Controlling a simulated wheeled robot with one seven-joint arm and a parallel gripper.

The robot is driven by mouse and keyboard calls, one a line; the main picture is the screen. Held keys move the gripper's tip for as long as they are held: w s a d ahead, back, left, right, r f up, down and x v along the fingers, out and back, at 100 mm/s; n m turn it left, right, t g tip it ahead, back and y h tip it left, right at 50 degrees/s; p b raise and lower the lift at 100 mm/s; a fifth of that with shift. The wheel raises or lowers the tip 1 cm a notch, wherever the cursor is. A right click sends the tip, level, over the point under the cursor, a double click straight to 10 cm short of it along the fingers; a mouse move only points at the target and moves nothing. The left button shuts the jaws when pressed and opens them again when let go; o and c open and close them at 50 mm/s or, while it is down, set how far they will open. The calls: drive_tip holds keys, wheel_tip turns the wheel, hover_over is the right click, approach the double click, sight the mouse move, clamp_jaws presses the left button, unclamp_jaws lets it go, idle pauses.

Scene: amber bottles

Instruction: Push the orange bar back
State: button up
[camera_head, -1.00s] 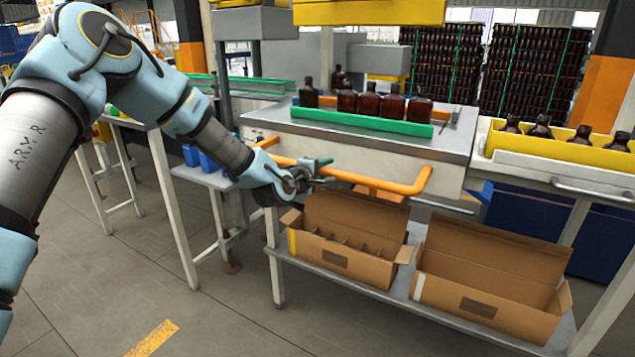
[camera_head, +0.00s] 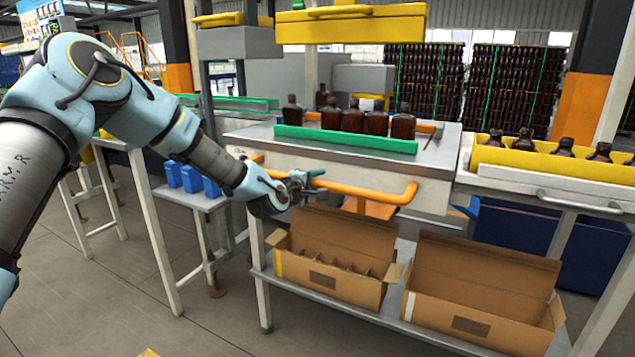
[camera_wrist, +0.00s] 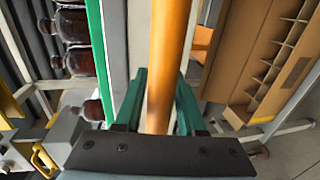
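The orange bar (camera_head: 365,190) is a long handle along the front of a steel table unit, with bent ends. My gripper (camera_head: 312,183) is at the bar's left part. In the wrist view, the bar (camera_wrist: 169,55) runs between the two green fingers of my gripper (camera_wrist: 161,90), one finger on each side. Narrow gaps seem to show beside the bar near the palm, so the fingers look open around it. Whether a fingertip touches the bar is hard to tell.
Several amber bottles (camera_head: 352,120) stand on the table behind a green rail (camera_head: 345,139). Two open cardboard boxes (camera_head: 325,282) (camera_head: 475,325) sit on the shelf below. A yellow crate of bottles (camera_head: 550,161) is at the right. Blue containers (camera_head: 190,179) stand at the left.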

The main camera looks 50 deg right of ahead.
drive_tip(key=shift+o, duration=1.3)
drive_tip(key=b+v, duration=0.2)
drive_tip(key=v, duration=0.9)
